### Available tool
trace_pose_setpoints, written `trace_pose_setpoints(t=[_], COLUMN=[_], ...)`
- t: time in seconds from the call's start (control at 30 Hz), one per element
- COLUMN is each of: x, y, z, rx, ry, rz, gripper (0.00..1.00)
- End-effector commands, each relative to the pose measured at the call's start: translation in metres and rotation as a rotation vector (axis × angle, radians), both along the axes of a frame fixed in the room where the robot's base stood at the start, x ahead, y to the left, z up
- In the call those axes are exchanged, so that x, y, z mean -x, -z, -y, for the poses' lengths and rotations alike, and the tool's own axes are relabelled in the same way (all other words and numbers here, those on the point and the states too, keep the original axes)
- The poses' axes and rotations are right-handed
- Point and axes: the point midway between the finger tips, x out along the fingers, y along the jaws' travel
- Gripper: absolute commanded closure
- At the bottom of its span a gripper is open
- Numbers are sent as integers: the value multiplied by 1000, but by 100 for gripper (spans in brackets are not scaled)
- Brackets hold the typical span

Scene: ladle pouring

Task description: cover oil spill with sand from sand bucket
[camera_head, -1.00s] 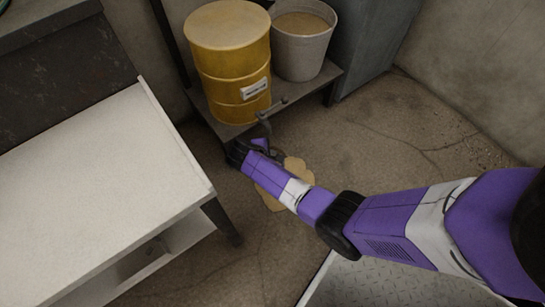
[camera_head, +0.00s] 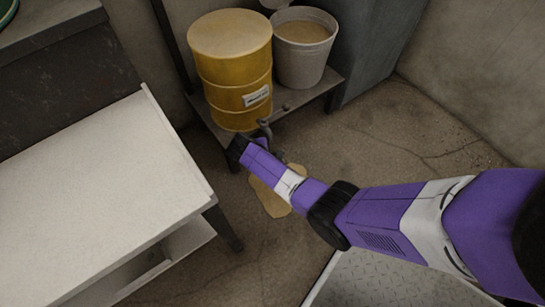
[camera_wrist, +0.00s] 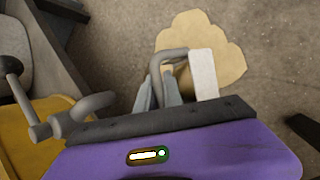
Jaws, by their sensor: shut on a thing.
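The oil spill is a tan, irregular puddle (camera_head: 270,199) on the floor in front of the barrel, partly hidden behind my arm. It also shows at the top of the wrist view (camera_wrist: 222,42). The sand bucket (camera_head: 300,66) is light grey, upright and filled with tan sand. My gripper (camera_wrist: 160,92) is shut on a tool with a bent grey metal bar (camera_wrist: 172,54) and a pale flat part (camera_wrist: 204,74). From above, the tool overlaps the spill's near edge; its height and contents are unclear. In the head view my wrist hides the fingers.
A yellow barrel (camera_head: 232,66) with a metal tap (camera_head: 265,127) stands beside the bucket on a low dark stand (camera_head: 318,86), close to my gripper. A white table (camera_head: 95,190) is at left. Concrete floor (camera_head: 380,130) is clear at right.

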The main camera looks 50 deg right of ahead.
Motion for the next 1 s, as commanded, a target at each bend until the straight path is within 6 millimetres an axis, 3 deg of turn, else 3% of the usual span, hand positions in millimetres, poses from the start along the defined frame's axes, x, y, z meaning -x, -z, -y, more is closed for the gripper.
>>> trace_pose_setpoints(t=[0.2, 0.53, 1.0], x=[12, 12, 24], y=[1, 1, 0], z=[-13, -12, 33], rx=[97, 108, 86], ry=[-4, -1, 2], rz=[95, 106, 85], gripper=[100, 100, 100])
